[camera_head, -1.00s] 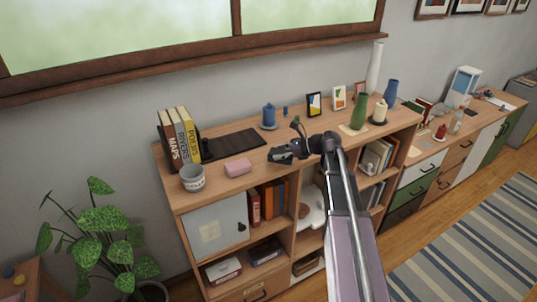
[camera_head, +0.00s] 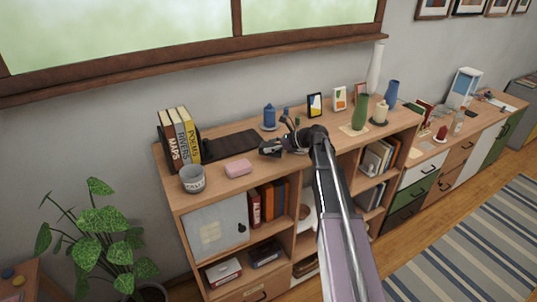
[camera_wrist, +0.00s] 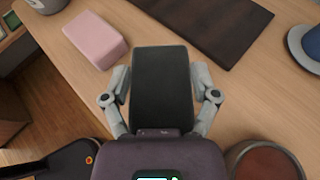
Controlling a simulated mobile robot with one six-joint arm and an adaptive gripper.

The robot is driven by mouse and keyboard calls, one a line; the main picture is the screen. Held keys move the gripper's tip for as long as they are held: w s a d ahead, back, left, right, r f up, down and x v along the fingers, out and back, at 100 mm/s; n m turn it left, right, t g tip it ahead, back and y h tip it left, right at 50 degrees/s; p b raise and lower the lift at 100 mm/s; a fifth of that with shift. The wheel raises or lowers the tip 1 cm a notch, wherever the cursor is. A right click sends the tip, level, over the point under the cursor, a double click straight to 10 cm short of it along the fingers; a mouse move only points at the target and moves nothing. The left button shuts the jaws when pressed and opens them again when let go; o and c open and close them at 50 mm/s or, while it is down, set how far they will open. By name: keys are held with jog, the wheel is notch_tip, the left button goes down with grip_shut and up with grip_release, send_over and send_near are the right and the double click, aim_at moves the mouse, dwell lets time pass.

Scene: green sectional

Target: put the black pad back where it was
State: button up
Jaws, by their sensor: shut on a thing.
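The black pad (camera_wrist: 162,88), a dark block with rounded edges, is between the two grey fingers of my gripper (camera_wrist: 161,78) in the wrist view. The fingers are shut on its left and right sides. In the head view my gripper (camera_head: 270,148) is over the wooden shelf top, just right of the pink block (camera_head: 238,168) and the dark mat (camera_head: 232,143). The pad is small and dark there, hard to tell from the fingers. I cannot tell whether its underside touches the wood.
Upright books (camera_head: 180,140) and a grey cup (camera_head: 192,179) stand at the left end. A green vase (camera_head: 360,112) and a cream candle (camera_head: 380,111) are to the right. Bare wood lies between mat and pink block.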

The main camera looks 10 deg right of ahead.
aim_at(270, 154)
jog(key=shift+f+b, duration=1.4)
jog(key=shift+f, duration=0.35)
jog(key=shift+s+f, duration=0.1)
jog(key=shift+f, duration=0.05)
jog(key=o, duration=0.8)
jog(key=shift+r, duration=0.3)
jog(key=p+v, duration=0.5)
jog(key=v, duration=0.7)
